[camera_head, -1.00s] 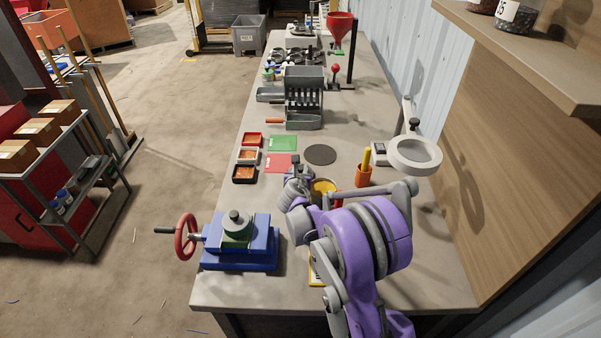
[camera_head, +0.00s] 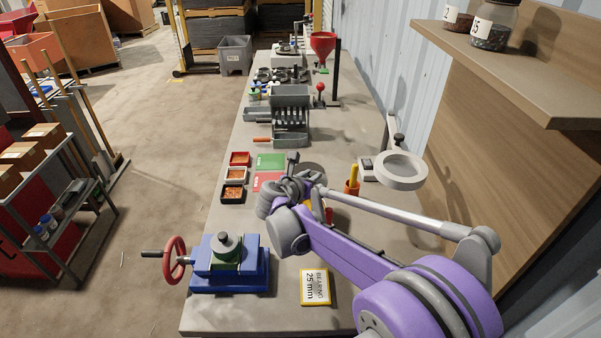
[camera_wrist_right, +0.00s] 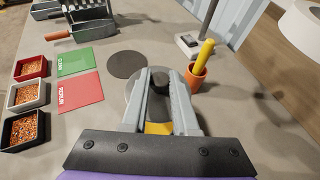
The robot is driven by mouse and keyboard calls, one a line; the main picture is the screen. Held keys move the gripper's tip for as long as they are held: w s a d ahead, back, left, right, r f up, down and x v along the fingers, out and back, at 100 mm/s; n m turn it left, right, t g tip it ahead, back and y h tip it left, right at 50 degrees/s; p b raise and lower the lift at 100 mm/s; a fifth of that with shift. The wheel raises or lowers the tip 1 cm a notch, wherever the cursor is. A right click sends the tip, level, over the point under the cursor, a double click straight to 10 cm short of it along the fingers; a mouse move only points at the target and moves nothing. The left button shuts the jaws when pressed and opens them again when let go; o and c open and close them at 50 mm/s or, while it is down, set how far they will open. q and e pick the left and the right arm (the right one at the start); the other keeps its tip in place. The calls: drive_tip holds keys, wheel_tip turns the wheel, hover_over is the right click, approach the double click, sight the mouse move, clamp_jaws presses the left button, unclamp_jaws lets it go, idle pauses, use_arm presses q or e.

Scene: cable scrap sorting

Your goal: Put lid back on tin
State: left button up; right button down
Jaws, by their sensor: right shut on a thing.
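In the right wrist view my right gripper (camera_wrist_right: 160,84) is shut on the dark knob of a round grey lid (camera_wrist_right: 134,98). A yellow tin (camera_wrist_right: 158,128) shows between the fingers, below the lid and partly hidden. I cannot tell whether the lid touches the tin. In the head view my right gripper (camera_head: 298,189) is over the bench, and its own arm hides most of the lid and tin. My left gripper is not in view.
A dark round patch (camera_wrist_right: 126,64) lies beyond the lid. Green (camera_wrist_right: 75,62) and red (camera_wrist_right: 80,92) cards and several small trays (camera_wrist_right: 24,97) are at left. An orange cup (camera_wrist_right: 196,78) stands close at right. A blue vise (camera_head: 229,267) and a bearing card (camera_head: 315,287) are nearer.

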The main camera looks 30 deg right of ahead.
drive_tip(key=shift+f+b, duration=2.4)
drive_tip(key=shift+f, duration=1.75)
drive_tip(key=shift+f+b, duration=0.45)
drive_tip(key=shift+f, duration=0.15)
drive_tip(key=c, duration=0.6)
unclamp_jaws()
drive_tip(key=v, duration=1)
drive_tip(key=shift+s+a+r, duration=0.15)
drive_tip(key=shift+s+a, duration=0.05)
drive_tip(key=shift+a, duration=0.15)
